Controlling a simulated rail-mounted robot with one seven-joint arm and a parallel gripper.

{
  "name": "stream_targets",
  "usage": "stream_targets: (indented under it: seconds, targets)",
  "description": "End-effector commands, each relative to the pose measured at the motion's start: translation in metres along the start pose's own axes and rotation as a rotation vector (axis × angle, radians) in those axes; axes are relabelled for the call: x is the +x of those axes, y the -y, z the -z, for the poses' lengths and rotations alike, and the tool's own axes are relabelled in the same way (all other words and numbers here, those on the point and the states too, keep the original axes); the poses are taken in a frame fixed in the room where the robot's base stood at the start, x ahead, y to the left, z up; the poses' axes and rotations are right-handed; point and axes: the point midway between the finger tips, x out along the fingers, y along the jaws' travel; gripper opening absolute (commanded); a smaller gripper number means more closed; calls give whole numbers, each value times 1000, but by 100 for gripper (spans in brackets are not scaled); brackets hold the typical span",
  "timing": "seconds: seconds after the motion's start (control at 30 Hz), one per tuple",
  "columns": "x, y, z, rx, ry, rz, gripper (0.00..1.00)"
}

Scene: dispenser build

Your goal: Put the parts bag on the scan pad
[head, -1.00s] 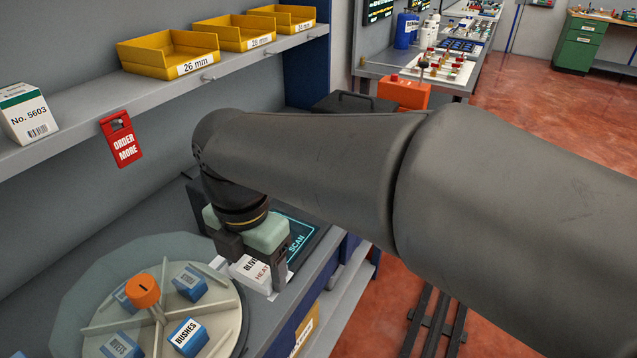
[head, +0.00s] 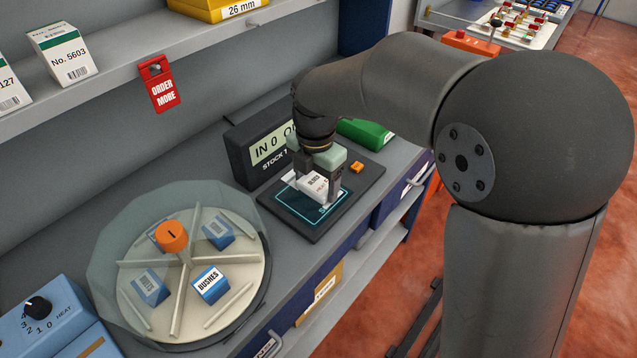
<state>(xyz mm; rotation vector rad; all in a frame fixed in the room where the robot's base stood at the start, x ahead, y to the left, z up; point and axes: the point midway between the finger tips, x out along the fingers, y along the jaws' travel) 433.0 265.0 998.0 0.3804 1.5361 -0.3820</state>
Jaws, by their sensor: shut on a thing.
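My gripper (head: 318,182) is shut on a white parts bag (head: 313,185) with printed text on its face. The bag is over the scan pad (head: 296,207), a dark plate with a cyan outlined square. I cannot tell whether the bag touches the pad or hangs just above it. The gripper's fingers and palm hide part of the bag.
A round carousel (head: 146,325) with blue boxes, an orange knob and a clear cover stands left of the pad. A display box (head: 262,153) stands behind the pad, and a green object (head: 366,133) lies beyond it. A shelf (head: 110,83) runs above.

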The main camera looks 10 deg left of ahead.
Motion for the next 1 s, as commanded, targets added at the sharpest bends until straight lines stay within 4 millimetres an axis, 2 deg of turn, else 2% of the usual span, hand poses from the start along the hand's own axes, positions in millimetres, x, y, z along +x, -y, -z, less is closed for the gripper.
stream_targets:
  seconds: [0.23,0.47,0.83,0.87,0.9,0.93,1.0]
  targets:
    - [14,-6,-10,0,-1,1,43]
    - [45,-7,-10,-1,-2,1,43]
    - [51,-7,-11,0,0,-1,43]
    - [50,-7,-11,0,0,-1,73]
    - [50,-7,-11,0,0,-1,84]
    - [50,-7,-11,0,0,-1,92]
    - [50,-7,-11,0,0,-1,92]
